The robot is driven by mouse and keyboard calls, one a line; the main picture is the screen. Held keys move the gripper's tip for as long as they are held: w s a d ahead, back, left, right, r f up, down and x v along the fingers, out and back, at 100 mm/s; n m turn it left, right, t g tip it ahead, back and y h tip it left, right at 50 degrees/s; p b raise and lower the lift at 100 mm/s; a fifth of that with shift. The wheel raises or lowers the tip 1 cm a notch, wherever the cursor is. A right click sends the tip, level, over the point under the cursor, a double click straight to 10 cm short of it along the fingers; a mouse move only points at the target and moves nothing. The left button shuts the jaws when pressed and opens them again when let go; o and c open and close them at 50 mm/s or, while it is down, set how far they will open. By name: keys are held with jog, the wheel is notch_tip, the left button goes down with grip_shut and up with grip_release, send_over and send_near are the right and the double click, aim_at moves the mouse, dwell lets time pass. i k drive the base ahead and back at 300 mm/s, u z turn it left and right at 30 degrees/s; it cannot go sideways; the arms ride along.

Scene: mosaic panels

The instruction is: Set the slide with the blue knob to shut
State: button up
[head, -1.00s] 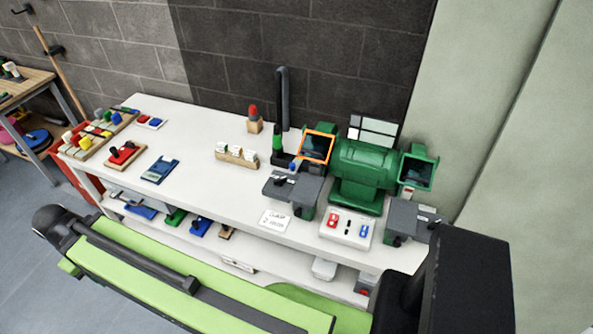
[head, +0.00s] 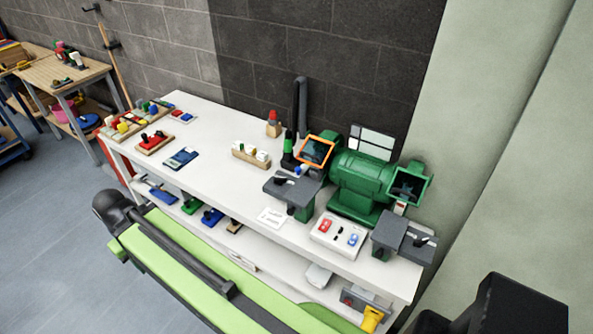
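I cannot tell for sure which part is the slide with the blue knob. A small blue knob (head: 301,170) shows beside the orange-framed guard of the green bench grinder (head: 357,184). My gripper is not in view; only lime-green and black parts of my own body show along the bottom.
The white bench (head: 215,167) also bears a blue tray-like piece (head: 180,158), a red piece on wood (head: 153,142), a wooden holder (head: 251,155) and a switch box (head: 339,235). A wooden table (head: 80,75) stands at the back left.

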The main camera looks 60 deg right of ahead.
aim_at(300, 169)
jog(key=z, duration=0.1)
jog(key=i, duration=0.95)
jog(key=u, duration=0.05)
